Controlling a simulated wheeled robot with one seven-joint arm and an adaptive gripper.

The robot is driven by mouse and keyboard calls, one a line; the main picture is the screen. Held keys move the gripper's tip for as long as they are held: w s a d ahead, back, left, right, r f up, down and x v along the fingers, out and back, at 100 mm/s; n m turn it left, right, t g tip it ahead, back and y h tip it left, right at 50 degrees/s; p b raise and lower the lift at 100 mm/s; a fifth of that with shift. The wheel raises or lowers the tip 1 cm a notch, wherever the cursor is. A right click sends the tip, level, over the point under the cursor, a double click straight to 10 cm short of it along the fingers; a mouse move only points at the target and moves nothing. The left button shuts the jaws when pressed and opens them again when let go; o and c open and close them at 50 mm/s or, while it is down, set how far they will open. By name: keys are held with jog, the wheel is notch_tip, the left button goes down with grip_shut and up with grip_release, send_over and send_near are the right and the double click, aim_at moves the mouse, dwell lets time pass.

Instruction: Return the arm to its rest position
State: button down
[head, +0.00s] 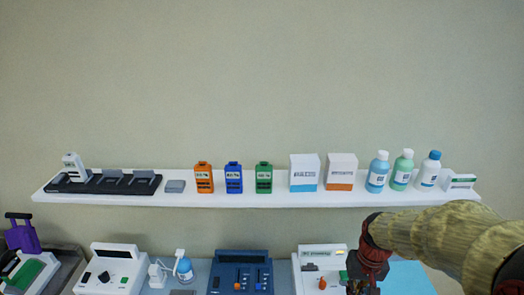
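My arm (440,238) reaches in from the lower right, in front of the shelf's right end and the counter. The dark red end of it, with my gripper (362,288), points down at the bottom edge of the head view. The fingertips are cut off or too small to make out, so I cannot tell whether it is open or shut, or whether it holds anything. It is beside the right part of a white device (309,265) and partly covers it.
A white wall shelf (260,200) carries a black charging rack (100,183), orange, blue and green units, two boxes and several bottles (378,172). Below, a counter holds another white device (110,268), a blue device (240,270), a small bottle (184,268) and a purple item (22,234).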

jog(key=s+a+r+t+b, duration=0.2)
jog(key=s+a+b, duration=0.1)
jog(key=s+b, duration=0.3)
jog(key=s+a+r+n+t+b, duration=0.1)
jog(key=s+a+t+b, duration=0.2)
jog(key=s+b, duration=0.4)
jog(key=shift+s+a+r+n+b, duration=0.25)
jog(key=shift+r+n+b, duration=0.05)
jog(key=shift+r, duration=0.05)
dwell(2.0)
